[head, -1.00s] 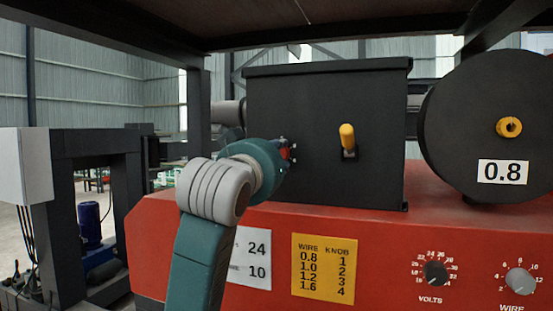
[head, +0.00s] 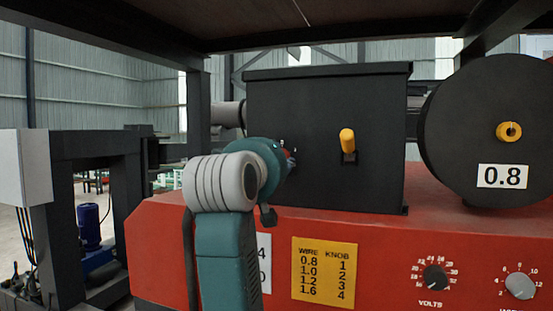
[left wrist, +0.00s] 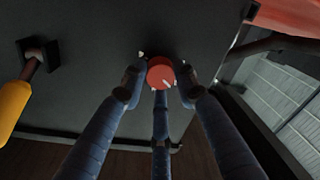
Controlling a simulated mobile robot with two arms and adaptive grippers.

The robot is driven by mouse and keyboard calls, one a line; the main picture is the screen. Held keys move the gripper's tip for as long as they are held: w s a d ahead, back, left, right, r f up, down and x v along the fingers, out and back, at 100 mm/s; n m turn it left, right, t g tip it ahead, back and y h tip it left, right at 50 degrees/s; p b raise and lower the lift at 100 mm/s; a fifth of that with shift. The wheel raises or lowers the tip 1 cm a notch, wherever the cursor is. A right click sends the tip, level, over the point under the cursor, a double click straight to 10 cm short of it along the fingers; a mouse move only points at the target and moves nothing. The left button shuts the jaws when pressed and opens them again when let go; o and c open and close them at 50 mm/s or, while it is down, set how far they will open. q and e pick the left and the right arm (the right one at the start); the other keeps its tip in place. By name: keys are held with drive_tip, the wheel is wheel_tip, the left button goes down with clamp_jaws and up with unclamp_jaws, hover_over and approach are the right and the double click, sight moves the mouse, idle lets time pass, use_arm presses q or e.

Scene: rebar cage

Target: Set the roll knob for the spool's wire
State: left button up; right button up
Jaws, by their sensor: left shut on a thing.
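A red roll knob (left wrist: 160,72) with a white pointer mark sits on the black feeder box (head: 345,105). In the left wrist view the mark points to the lower right. My left gripper (left wrist: 161,86) is shut on the knob, with its blue fingers around it. In the head view the wrist hides most of the knob and its marks. A black spool (head: 465,130) at the right bears a white "0.8" label (head: 502,176). A yellow chart (head: 323,271) pairs wire 0.8 with knob 1, 1.0 with 2, 1.2 with 3, 1.6 with 4. My right gripper is out of view.
A yellow-handled lever (head: 347,141) sticks out of the box, right of my left gripper. The red machine body (head: 395,235) carries a volts dial (head: 434,278) and a wire dial (head: 520,286). A white card (head: 264,250) is partly behind my arm. A dark shelf hangs overhead.

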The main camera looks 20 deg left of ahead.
use_arm(q)
drive_tip(key=shift+w+d+f, duration=0.1)
drive_tip(key=shift+f, duration=0.35)
drive_tip(key=o, duration=1.1)
drive_tip(key=shift+r, duration=0.1)
drive_tip(key=shift+o, duration=0.2)
drive_tip(key=shift+d+r, duration=0.1)
drive_tip(key=s, duration=1.2)
drive_tip(key=shift+d, duration=0.3)
drive_tip(key=shift+s, duration=0.1)
